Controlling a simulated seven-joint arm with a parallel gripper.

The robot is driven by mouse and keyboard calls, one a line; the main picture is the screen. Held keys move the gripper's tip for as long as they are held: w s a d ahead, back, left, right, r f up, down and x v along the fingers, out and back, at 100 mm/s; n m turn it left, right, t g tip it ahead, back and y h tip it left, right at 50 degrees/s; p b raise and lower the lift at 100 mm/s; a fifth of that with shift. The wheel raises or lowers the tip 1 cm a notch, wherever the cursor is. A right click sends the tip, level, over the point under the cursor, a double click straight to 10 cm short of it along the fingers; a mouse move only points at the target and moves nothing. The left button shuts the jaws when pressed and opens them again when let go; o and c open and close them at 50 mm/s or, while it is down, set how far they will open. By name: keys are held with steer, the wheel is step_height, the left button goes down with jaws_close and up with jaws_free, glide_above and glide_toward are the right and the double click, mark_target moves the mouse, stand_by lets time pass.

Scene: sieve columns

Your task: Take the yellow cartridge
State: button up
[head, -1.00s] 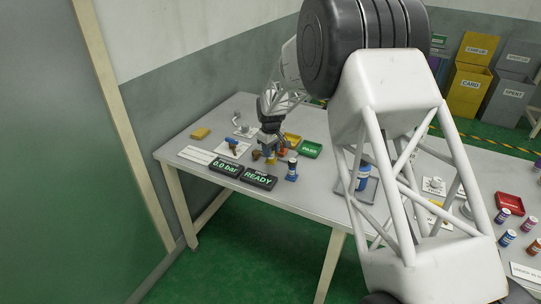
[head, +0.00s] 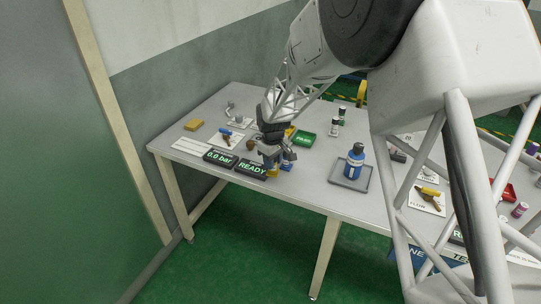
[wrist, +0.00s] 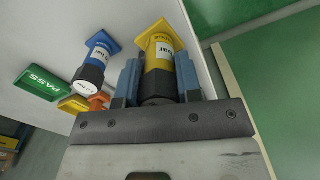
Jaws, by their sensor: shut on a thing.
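The yellow cartridge (wrist: 158,55), with a white label, a dark cap and a square yellow foot, is between the two blue-grey fingers of my gripper (wrist: 159,82) in the wrist view. My gripper (head: 271,158) is shut on it. In the head view only a bit of the yellow cartridge (head: 272,172) shows under the fingers, beside the READY display; I cannot tell whether it touches the table. A blue cartridge (wrist: 97,58) with a dark cap stands just left of it in the wrist view.
The pump displays (head: 252,168) lie close to the gripper at the table's front edge. A green PASS tray (head: 304,140) is behind it. A blue bottle (head: 355,160) stands on a grey tray to the right. The tabletop between the gripper and that tray is mostly clear.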

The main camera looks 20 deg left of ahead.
steer(key=shift+s+d+r, duration=0.1)
steer(key=shift+s+d, duration=0.4)
steer(key=shift+s, duration=0.2)
steer(key=shift+d, duration=0.15)
